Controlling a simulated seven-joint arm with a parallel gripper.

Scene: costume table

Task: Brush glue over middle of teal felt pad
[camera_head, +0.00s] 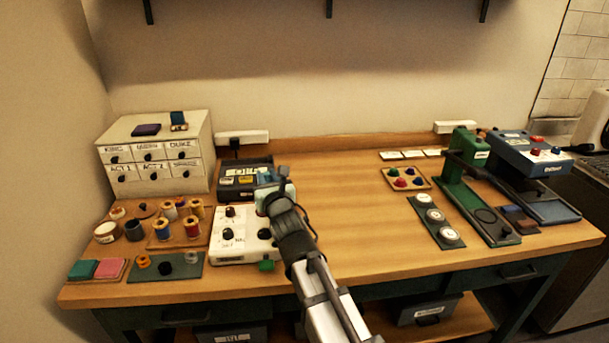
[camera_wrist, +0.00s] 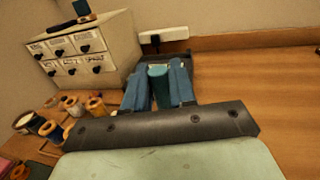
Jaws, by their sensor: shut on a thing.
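The teal felt pad (camera_head: 83,270) lies flat at the front left corner of the table, with a pink pad (camera_head: 111,268) beside it. My gripper (camera_head: 268,179) is in the air over the dark device, well to the right of the pads. In the wrist view its blue fingers (camera_wrist: 159,88) are shut on a dark teal cylinder (camera_wrist: 158,83), seen end-on. I cannot tell whether it is a brush handle; its far end is hidden. A white round jar (camera_head: 107,232) stands behind the pads; its contents are unclear.
A white box with knobs (camera_head: 232,249) stands below my gripper, with a dark device (camera_head: 240,185) behind. Thread spools (camera_head: 191,226) and a drawer cabinet (camera_head: 145,128) fill the left. The middle right tabletop (camera_head: 350,215) is clear. Presses (camera_head: 483,205) stand far right.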

